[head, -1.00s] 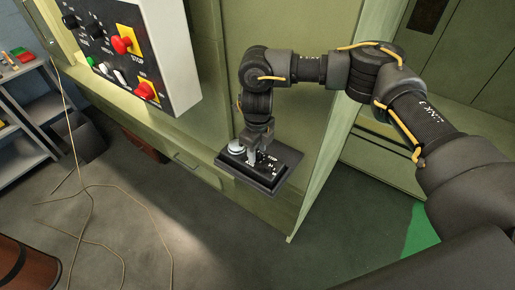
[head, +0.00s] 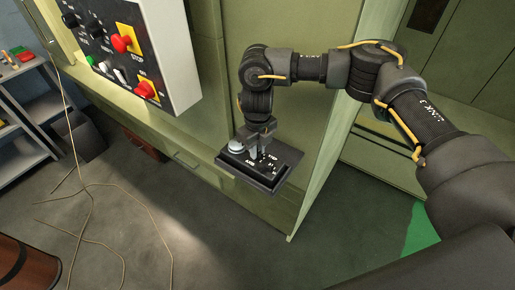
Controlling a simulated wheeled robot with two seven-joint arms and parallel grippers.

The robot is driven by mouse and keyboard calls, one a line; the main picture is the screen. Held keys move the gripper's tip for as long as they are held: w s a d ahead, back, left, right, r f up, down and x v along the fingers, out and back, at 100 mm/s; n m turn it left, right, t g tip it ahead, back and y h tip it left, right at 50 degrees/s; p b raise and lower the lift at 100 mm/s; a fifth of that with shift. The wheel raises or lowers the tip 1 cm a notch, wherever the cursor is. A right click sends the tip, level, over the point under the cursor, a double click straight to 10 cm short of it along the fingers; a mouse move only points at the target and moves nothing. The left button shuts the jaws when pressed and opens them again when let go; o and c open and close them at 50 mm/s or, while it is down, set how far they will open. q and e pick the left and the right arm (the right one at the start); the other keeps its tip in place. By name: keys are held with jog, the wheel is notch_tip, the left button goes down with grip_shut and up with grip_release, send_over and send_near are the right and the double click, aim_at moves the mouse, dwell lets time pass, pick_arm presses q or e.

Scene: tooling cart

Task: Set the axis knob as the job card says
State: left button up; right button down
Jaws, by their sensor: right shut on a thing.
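A small black panel (head: 262,182) juts from the green machine, with a silver round dial (head: 236,147) at its left and white markings at its right. My right gripper (head: 256,152) points down over the panel, just right of the dial. It is shut on a knob on the panel, which the fingers mostly hide; its setting cannot be read. My left gripper is out of view. No job card can be made out.
A control box (head: 150,55) with red buttons on yellow plates and black knobs hangs at the upper left. A cable (head: 88,200) trails over the floor. Shelves (head: 25,150) stand at the far left, a brown drum (head: 25,265) at the lower left.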

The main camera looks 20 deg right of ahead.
jog(key=m, duration=0.4)
jog(key=shift+m, duration=0.7)
jog(key=c, duration=1.3)
grip_release()
jog(key=shift+r, duration=0.15)
jog(key=shift+w+r, duration=0.1)
jog(key=shift+r, duration=0.2)
notch_tip(320, 180, up, 10)
jog(key=b, duration=0.3)
jog(key=shift+b, duration=0.3)
